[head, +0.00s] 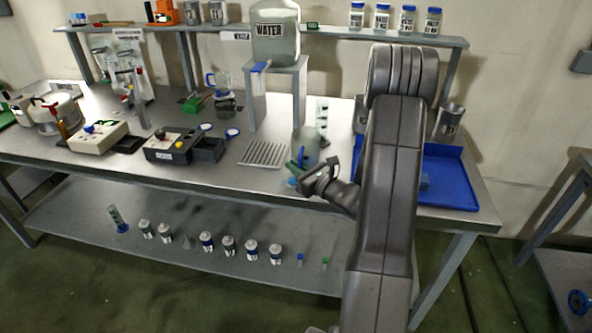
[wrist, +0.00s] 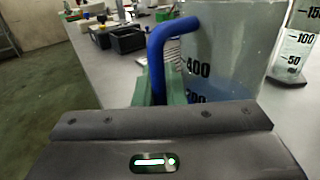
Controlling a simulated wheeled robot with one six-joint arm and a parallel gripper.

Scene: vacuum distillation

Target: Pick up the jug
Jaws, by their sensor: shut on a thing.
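The jug (head: 307,143) is a clear, grey-tinted vessel near the front of the table, right of the middle in the head view. In the wrist view the jug (wrist: 228,45) fills the upper right, with black volume marks and a blue handle (wrist: 158,62). My gripper (head: 300,172) is at the jug's front side, shut on the handle. In the wrist view its green fingers (wrist: 150,92) are at the handle, partly hidden by the gripper body. The jug looks upright. I cannot tell whether its base touches the table.
A slotted metal rack (head: 264,153) lies left of the jug. A graduated cylinder (wrist: 295,45) stands beyond it to the right. A raised stand (head: 275,65) carries the water tank (head: 275,38). A blue tray (head: 452,177) is at the right, partly behind my arm.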

